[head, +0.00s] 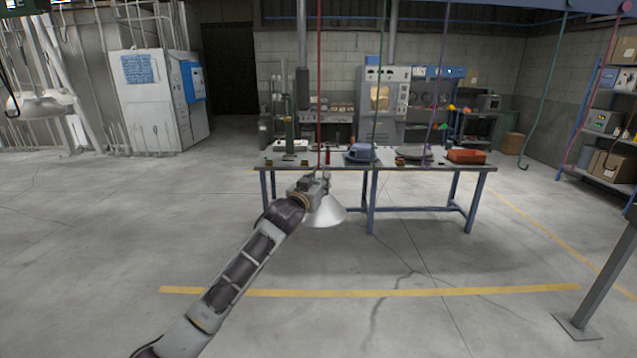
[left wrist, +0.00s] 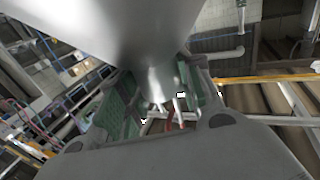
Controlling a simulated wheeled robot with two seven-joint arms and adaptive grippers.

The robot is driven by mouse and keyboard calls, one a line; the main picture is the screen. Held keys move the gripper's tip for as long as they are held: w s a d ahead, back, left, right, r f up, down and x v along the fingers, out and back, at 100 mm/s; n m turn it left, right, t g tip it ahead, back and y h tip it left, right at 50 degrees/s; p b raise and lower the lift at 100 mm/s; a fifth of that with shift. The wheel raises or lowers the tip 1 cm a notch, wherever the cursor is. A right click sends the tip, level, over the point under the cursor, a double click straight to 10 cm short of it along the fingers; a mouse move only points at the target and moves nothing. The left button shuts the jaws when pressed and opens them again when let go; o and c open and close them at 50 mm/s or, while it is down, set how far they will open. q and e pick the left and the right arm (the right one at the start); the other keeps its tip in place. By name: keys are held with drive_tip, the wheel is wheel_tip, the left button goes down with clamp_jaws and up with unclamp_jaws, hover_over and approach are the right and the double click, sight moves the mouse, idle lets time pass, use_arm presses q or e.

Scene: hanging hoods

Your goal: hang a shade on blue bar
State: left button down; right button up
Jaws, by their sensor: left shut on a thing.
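My left gripper (head: 318,188) is shut on a pale metal shade (head: 328,213), which hangs bell-down in front of the workbench in the head view. In the left wrist view the shade (left wrist: 150,35) fills the upper middle, with its narrow neck between the green-padded fingers (left wrist: 160,105). A blue bar (head: 590,5) shows along the top edge of the head view, mostly cut off. Coloured rods hang down: red (head: 318,80), green (head: 380,75), purple (head: 436,75), teal (head: 546,85) and pink (head: 596,95). The teal one ends in a hook. My right gripper is out of view.
A blue-legged workbench (head: 400,172) stands ahead, bearing a blue item (head: 361,153) and an orange tray (head: 466,156). More pale shades (head: 45,104) are at far left. A grey post (head: 605,275) stands at right. The floor around my arm is clear.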

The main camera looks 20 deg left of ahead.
use_arm(q)
drive_tip(key=c, duration=0.9)
unclamp_jaws()
drive_tip(key=shift+s, duration=0.1)
drive_tip(key=s, duration=1.1)
drive_tip(key=shift+s+a, duration=0.4)
drive_tip(key=shift+a, duration=0.05)
